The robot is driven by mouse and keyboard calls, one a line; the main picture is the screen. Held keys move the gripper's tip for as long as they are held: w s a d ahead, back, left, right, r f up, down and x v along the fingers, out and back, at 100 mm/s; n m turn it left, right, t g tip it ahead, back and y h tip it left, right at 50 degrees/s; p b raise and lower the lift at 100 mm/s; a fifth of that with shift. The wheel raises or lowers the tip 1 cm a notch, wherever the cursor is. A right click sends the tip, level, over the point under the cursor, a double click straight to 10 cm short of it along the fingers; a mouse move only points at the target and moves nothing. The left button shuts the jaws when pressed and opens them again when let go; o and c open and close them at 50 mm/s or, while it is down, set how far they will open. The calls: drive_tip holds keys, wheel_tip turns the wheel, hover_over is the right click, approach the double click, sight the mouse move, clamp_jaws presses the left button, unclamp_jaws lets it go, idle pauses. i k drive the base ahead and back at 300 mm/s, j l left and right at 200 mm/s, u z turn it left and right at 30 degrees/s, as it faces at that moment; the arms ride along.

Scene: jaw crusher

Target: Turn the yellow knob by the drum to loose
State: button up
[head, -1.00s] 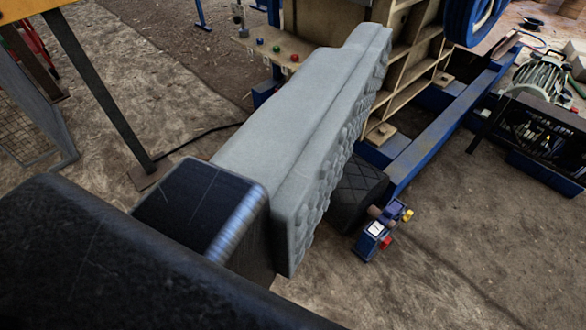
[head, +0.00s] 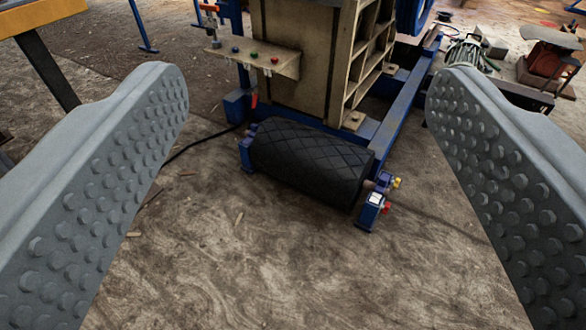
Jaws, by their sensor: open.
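The small yellow knob (head: 396,183) sits at the right end of the black drum (head: 310,162), on a blue bracket. A red knob (head: 387,208) is just below it, on a small blue box (head: 371,209) with a white label. The drum lies low at the foot of the crusher. My gripper (head: 308,85) is open and empty, its two grey studded fingers wide apart at the left and right of the picture. The drum and yellow knob show between the fingers, beyond them and untouched. The knob's setting is too small to read.
The crusher body (head: 300,40) stands behind the drum on a blue frame (head: 405,105). A motor (head: 465,52) stands at the back right.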

sight(397, 182)
drive_tip(key=i+j+z, duration=0.1)
drive_tip(key=i+j, duration=0.15)
drive_tip(key=i+j+z, duration=0.15)
drive_tip(key=j, duration=0.3)
drive_tip(key=i+j+z, duration=0.1)
drive_tip(key=i+j, duration=0.25)
drive_tip(key=i+j+z, duration=0.15)
drive_tip(key=j, duration=0.3)
drive_tip(key=k, duration=0.95)
drive_tip(key=l, duration=0.85)
drive_tip(key=k+l, duration=0.15)
drive_tip(key=l, duration=1.6)
drive_tip(key=i, duration=0.3)
